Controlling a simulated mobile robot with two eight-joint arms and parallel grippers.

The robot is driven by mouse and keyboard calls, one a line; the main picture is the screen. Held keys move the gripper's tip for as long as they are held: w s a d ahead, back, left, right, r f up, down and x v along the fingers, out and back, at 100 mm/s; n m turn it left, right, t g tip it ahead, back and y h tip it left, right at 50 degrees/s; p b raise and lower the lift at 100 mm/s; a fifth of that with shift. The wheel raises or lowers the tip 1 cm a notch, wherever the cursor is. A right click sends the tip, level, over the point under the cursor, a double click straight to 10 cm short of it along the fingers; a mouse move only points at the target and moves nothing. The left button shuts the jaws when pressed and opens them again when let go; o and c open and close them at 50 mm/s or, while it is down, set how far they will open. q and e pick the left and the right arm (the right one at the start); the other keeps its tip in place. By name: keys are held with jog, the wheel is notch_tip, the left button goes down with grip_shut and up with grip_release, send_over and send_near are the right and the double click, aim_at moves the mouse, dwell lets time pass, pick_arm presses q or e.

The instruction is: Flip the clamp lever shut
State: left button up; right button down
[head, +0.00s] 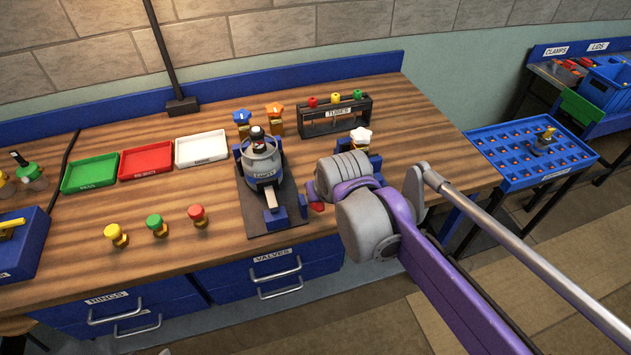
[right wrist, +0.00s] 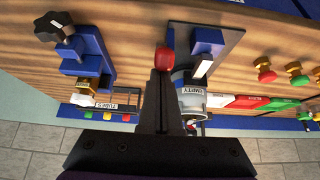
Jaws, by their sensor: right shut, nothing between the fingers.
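A grey round vessel (head: 262,160) labelled EMPTY stands in a blue fixture on a dark base plate (head: 258,223), mid-bench. A pale bar with a blue end (head: 271,197), seemingly the clamp lever, points toward the front edge; it also shows in the right wrist view (right wrist: 204,58). My right gripper (head: 316,206) is shut and empty, just right of the plate, mostly hidden behind its wrist. In the right wrist view its dark fingers (right wrist: 162,72) are together beside the vessel (right wrist: 190,100). A red piece shows at their ends; I cannot tell whether it belongs to them.
A white star knob on a blue stand (head: 361,138) is behind my right wrist; a tube rack (head: 335,117) is at the back. Green, red and white trays (head: 202,149) lie left. Several coloured valves (head: 155,224) stand in front of them.

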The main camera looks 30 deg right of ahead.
jog(key=s+a+f+t+h, duration=0.1)
jog(key=s+f+t, duration=0.2)
jog(key=s+f, duration=0.1)
jog(key=shift+f+t+b, duration=0.25)
jog(key=shift+t+b, duration=0.15)
jog(key=shift+b, duration=0.05)
jog(key=shift+s+f, duration=0.15)
dwell(0.3)
